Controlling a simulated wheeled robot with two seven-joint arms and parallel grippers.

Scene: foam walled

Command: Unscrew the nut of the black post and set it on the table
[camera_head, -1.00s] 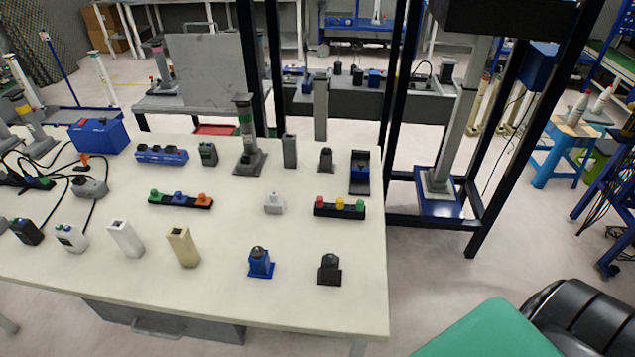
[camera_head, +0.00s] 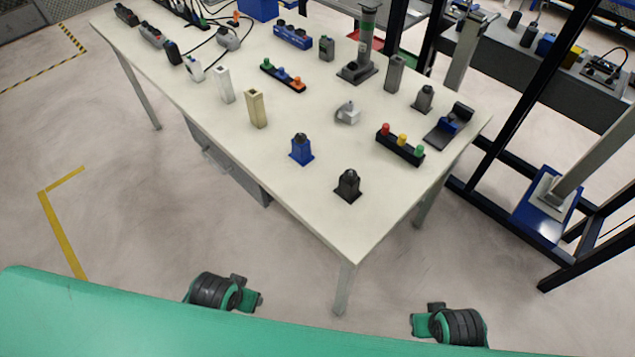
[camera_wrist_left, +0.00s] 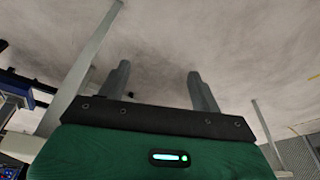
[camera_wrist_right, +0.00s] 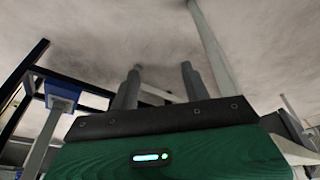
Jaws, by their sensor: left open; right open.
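The black post (camera_head: 348,187) stands upright on a square base near the front corner of the white table (camera_head: 310,195). Its top is dark, and the nut cannot be told apart from the post at this size. A similar blue post (camera_head: 301,150) stands to its left and a little farther back. My left gripper (camera_wrist_left: 158,70) is open and empty in the left wrist view, with floor and a table leg beyond it. My right gripper (camera_wrist_right: 160,70) is open and empty in the right wrist view, also over floor. The fingers of neither gripper show in the head view.
A beige block (camera_head: 256,108), a white block (camera_head: 225,85) and a grey column (camera_head: 360,50) stand farther back. A dark frame (camera_head: 530,175) rises right of the table. The front table corner is bare.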

